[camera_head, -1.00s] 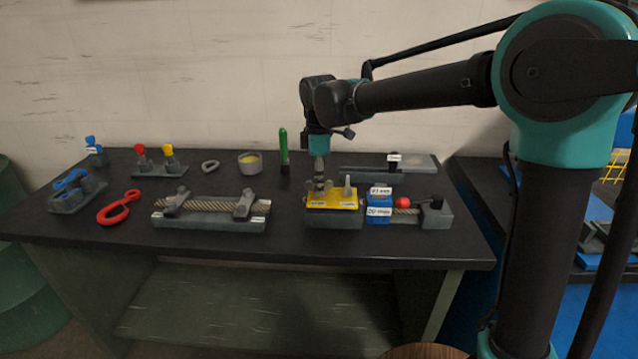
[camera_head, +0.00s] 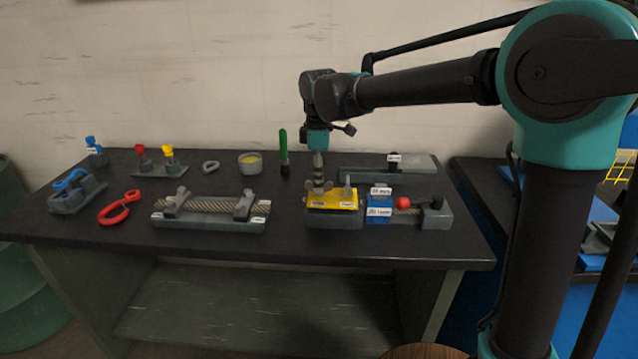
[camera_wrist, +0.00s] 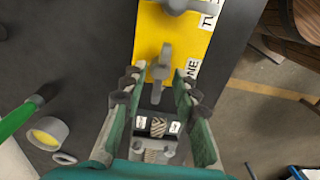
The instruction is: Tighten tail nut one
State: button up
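The yellow plate (camera_head: 332,203) sits on a grey block at the right middle of the bench; it also shows in the wrist view (camera_wrist: 150,36). Tail nut one (camera_wrist: 160,64) is a grey wing nut beside the "ONE" label. The second wing nut (camera_wrist: 178,5) is by the other label, and stands to the right in the head view (camera_head: 347,187). My gripper (camera_wrist: 160,85) is open, with its fingers apart on either side of the near end of nut one. In the head view my gripper (camera_head: 319,180) points down at nut one; contact cannot be told.
A blue labelled block (camera_head: 379,207) and red ball (camera_head: 403,203) sit right of the plate. A rope fixture (camera_head: 210,211) lies left. A green-handled tool (camera_head: 283,147) and yellow-filled cup (camera_head: 250,164) stand behind. The bench's front strip is clear.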

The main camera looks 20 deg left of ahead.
notch_tip(320, 180, up, 11)
jog(key=shift+f, duration=0.2)
dwell(0.4)
